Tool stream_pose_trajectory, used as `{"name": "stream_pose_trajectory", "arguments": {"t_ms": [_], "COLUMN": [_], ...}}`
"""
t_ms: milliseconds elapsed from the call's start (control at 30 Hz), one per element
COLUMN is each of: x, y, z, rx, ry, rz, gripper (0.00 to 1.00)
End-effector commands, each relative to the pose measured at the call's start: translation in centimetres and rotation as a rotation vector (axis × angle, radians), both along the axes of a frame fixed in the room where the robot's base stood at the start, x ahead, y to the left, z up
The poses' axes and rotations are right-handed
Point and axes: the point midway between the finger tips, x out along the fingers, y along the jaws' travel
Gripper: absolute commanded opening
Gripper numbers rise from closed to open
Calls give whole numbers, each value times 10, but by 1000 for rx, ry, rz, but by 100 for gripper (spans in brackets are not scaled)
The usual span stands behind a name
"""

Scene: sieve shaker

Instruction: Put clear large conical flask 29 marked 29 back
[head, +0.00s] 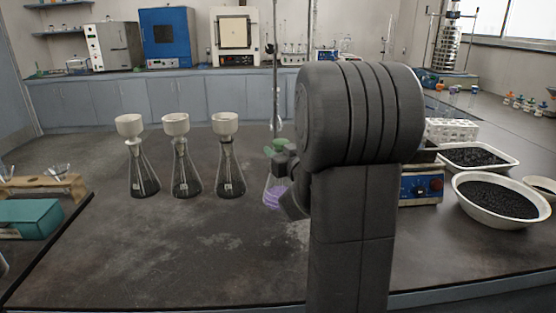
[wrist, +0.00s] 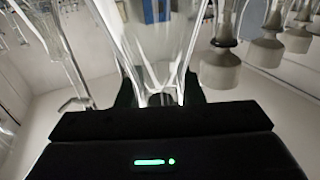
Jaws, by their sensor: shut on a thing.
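My gripper (wrist: 158,97) is shut on clear glass, which I take to be the large conical flask (wrist: 160,50). In the wrist view the glass spreads out from between the dark fingers towards the top edge. In the head view my gripper (head: 285,165) is just left of my dark arm. A clear vessel with purple in its lower part (head: 272,194) shows beside it, partly hidden; I cannot tell whether this is the held flask. No number 29 can be read.
Three flasks with white funnels (head: 180,165) stand left of my gripper. A thin upright rod (head: 276,70) rises behind it, with a green part (head: 277,147) near my gripper. A white bowl of black grains (head: 495,198) is at right.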

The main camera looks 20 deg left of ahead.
Motion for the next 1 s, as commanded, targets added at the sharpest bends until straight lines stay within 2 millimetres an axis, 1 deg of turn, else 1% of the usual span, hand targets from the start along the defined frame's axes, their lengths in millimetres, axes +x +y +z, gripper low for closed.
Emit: {"name": "stream_pose_trajectory", "arguments": {"t_ms": [33,100,333,467,500,567,600,867,967,1000], "x": [0,0,0,0,0,0,0,0,0,-2], "y": [0,0,0,0,0,0,0,0,0,-3], "z": [-10,-14,-13,-18,-17,-17,-17,-17,-13,-13], "rx": [0,1,1,1,1,1,1,1,1,0], "ry": [3,0,-1,-1,1,1,1,1,1,1], "rz": [0,0,0,0,-1,-1,-1,-1,-1,-2], "gripper": [0,0,0,0,40,52,56,56,56,56]}}
